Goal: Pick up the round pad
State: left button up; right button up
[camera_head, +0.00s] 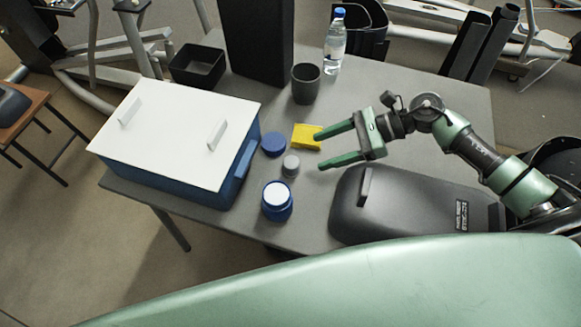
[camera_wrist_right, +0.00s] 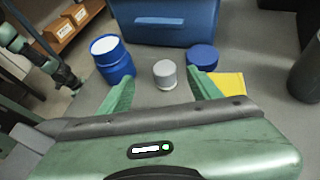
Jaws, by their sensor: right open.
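Two low round things stand on the grey table, and I cannot tell for sure which is the round pad. One is a flat blue disc (camera_head: 273,145), which also shows in the right wrist view (camera_wrist_right: 202,56). The other is a small grey cylinder (camera_head: 290,165), in front of the disc and seen between my fingers in the right wrist view (camera_wrist_right: 165,75). My right gripper (camera_head: 320,151) is open and empty, to the right of both and apart from them. My left gripper is not in view.
A yellow sponge (camera_head: 307,136) lies by the upper fingertip. A blue jar with a white top (camera_head: 277,202) stands in front. A blue box with a white lid (camera_head: 172,130) is on the left, a black case (camera_head: 395,208) at front right. A dark cup (camera_head: 305,84) and bottle (camera_head: 335,42) stand behind.

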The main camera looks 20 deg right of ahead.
aim_at(297, 161)
jog(key=shift+w+f+b, duration=0.15)
jog(key=shift+f+b, duration=0.2)
jog(key=shift+f, duration=0.3)
jog(key=shift+w+f+b, duration=0.15)
jog(key=shift+f+b, duration=0.2)
jog(key=shift+f, duration=0.25)
jog(key=shift+w+a+f, duration=0.1)
jog(key=shift+a, duration=0.05)
jog(key=shift+a+f, duration=0.1)
jog(key=shift+a, duration=0.2)
jog(key=p+x, duration=0.1)
jog(key=x, duration=0.4)
jog(key=shift+w+a+f, duration=0.1)
jog(key=shift+a, duration=0.2)
jog(key=shift+a+f+p, duration=0.3)
jog(key=shift+a+f, duration=0.05)
jog(key=shift+a, duration=0.1)
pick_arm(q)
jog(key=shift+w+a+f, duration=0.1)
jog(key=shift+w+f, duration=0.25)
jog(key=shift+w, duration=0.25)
pick_arm(e)
jog(key=c, duration=1.4)
